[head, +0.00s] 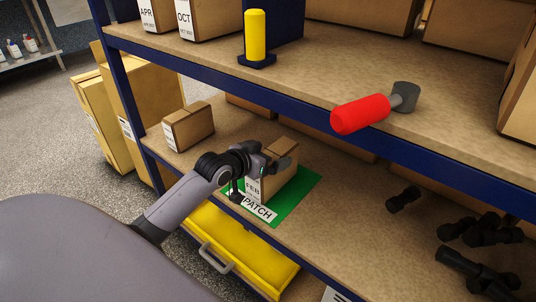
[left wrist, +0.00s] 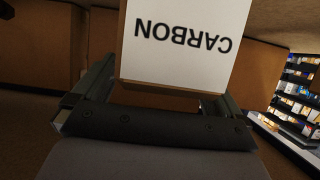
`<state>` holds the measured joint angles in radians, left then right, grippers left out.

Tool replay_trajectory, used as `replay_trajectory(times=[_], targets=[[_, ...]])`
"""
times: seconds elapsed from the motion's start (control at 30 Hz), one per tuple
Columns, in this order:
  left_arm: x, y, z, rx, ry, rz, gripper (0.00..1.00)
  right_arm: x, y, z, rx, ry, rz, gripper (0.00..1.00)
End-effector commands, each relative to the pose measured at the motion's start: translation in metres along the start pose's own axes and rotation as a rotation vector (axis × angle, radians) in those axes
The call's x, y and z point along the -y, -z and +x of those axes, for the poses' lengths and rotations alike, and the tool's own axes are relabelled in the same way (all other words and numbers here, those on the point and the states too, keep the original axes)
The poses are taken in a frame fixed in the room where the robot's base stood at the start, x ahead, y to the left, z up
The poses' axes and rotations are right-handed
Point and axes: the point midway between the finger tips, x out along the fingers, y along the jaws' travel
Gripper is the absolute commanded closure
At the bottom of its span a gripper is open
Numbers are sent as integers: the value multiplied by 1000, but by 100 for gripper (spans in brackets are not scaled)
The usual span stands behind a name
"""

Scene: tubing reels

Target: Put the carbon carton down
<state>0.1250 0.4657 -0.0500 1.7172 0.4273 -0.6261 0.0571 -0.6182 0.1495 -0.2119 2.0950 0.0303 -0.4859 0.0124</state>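The carbon carton (left wrist: 180,45) is a brown box with a white label reading CARBON, upside down in the left wrist view. It lies between the two fingers of my left gripper (left wrist: 165,100), which look closed against its sides. In the head view, my left gripper (head: 276,160) is at the upper part of a brown carton (head: 282,182) whose partly hidden label shows FEB. This carton is upright over a green mat (head: 303,188) with partly covered lettering ending in PATCH. Whether its base touches the mat is hard to tell. My right gripper is not in view.
Another carton (head: 188,126) stands left on the lower shelf. Several black pieces (head: 480,230) lie right. A yellow drawer (head: 240,250) sits below.

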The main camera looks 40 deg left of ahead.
Motion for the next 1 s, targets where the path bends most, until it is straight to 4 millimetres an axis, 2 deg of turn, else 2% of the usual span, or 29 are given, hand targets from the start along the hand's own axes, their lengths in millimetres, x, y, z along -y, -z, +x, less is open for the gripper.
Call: replay_trajectory(times=[0.23,0.37,0.8,1.0], targets=[[0,1,-1,0,0,0,0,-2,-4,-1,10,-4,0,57],[1,1,-10,1,1,0,0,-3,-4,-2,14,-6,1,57],[0,2,-78,2,0,1,0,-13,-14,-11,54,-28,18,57],[0,1,-104,2,0,0,0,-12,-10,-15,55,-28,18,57]])
